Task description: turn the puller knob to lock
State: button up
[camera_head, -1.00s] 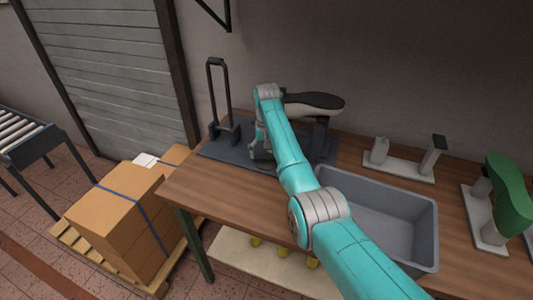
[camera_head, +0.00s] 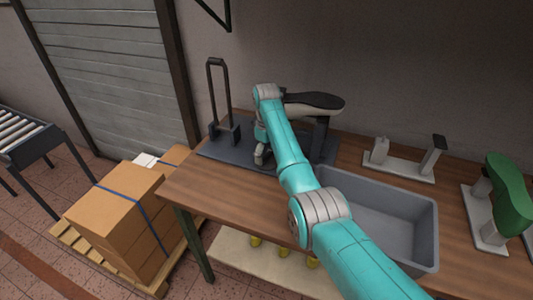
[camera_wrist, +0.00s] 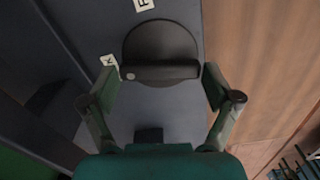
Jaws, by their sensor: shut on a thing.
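The puller knob (camera_wrist: 160,38) is a dark round disc with a raised bar across it, in the wrist view. It lies on a dark grey base plate (camera_wrist: 170,120). My gripper (camera_wrist: 160,73) is shut on the knob's bar, with one finger at each end of it. In the head view my gripper (camera_head: 263,155) is low over the base plate (camera_head: 215,151), and my arm hides the knob. White lettered labels sit beside the knob, one above it (camera_wrist: 144,5) and one at its left (camera_wrist: 109,61). A pale dot marks the bar's left end.
A dark last with a pale underside (camera_head: 315,101) is on the puller behind my arm. A black upright frame (camera_head: 219,95) stands at its left. A grey bin (camera_head: 432,225), a pale empty stand (camera_head: 405,170) and a green last (camera_head: 510,185) are to the right on the wooden table (camera_head: 200,185).

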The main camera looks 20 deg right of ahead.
aim_at(267, 155)
jog(key=shift+n, duration=1.1)
jog(key=o, duration=0.9)
notch_tip(267, 155, up, 12)
